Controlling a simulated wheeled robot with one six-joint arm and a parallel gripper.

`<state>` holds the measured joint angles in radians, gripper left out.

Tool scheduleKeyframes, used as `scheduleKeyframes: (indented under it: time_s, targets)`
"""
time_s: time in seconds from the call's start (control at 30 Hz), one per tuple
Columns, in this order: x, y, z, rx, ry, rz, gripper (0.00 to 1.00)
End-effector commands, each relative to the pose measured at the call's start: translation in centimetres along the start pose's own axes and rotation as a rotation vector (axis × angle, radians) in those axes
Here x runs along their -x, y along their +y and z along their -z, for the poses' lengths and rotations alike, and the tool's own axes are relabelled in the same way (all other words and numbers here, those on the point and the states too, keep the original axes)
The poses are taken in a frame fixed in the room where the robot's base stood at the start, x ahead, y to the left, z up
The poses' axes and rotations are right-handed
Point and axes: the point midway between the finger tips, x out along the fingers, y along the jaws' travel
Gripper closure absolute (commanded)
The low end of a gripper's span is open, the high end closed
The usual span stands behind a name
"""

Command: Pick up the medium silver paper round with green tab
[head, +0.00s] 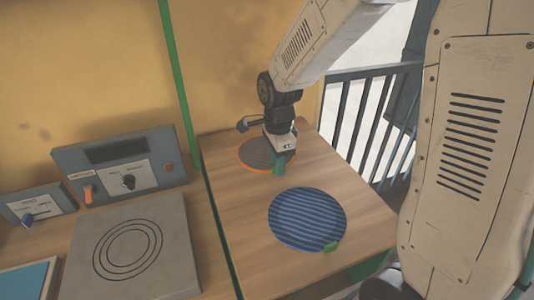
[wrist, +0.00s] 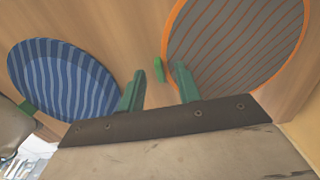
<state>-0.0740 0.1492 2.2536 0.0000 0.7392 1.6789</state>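I cannot tell the height of the fingertips above the table.
A blue striped round (head: 307,219) with a green tab (head: 331,246) lies nearer on the same table. A control box (head: 120,165) and a grey plate with ring marks (head: 130,250) stand to the left. A dark railing (head: 370,120) is behind right.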

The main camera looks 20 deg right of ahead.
Motion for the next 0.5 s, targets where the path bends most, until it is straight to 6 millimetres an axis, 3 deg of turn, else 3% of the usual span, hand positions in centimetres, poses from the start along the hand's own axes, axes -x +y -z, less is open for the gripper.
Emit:
scheduleKeyframes:
  time_s: [0.3, 0.43, 0.5]
  targets:
    - [-0.72, -0.01, 0.0, 0.0, 0.0, 0.001, 0.66]
    - [-0.71, -0.01, 0.0, 0.0, 0.0, 0.001, 1.0]
    - [-0.71, 0.0, 0.0, 0.001, 0.0, 0.001, 1.0]
